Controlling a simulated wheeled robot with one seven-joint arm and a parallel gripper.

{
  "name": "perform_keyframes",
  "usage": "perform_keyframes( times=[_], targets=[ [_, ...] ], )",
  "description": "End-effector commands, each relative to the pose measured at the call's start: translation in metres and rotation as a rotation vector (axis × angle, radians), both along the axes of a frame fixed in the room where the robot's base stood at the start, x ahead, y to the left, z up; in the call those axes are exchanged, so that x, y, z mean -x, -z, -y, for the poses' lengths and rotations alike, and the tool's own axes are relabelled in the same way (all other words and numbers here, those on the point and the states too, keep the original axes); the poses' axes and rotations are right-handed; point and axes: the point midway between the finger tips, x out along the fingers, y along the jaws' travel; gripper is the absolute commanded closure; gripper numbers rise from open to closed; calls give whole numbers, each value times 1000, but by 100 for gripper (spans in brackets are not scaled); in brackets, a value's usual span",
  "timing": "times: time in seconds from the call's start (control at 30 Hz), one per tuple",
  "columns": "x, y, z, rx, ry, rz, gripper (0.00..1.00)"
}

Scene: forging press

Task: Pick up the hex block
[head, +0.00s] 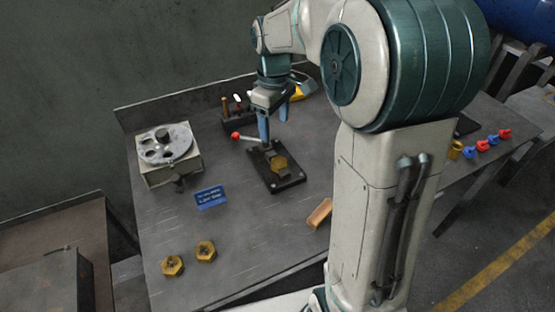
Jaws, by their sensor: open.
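A brass-coloured hex block (279,164) sits on a black fixture (288,183) near the middle of the bench. Two more hex-shaped brass pieces, one at left (172,266) and one at right (205,251), lie at the front left of the bench; each has a dark centre. My gripper (274,122) points down above the back of the fixture. Its blue fingers are apart, with nothing seen between them. It appears behind and above the hex block on the fixture; the exact gap cannot be told.
A lever with a red knob (235,135) sticks out left of the fixture. A grey box with a round holed disc (167,143) stands at left. A blue sign (210,197) and a tan block (319,213) lie on the bench (250,235). My arm hides the bench's right part.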

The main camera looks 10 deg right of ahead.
Motion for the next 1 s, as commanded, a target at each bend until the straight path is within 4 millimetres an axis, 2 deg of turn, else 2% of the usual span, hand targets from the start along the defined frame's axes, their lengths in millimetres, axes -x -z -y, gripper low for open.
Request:
perform_keyframes(
  times=[0.4, 0.67, 0.83, 1.0],
  targets=[
    [0, 72, 1, 0, -3, -4, 35],
    [0, 91, 4, 1, -2, -4, 35],
    [1, 116, 12, 1, 0, -5, 35],
    [1, 134, 11, 1, -2, -2, 35]
  ],
)
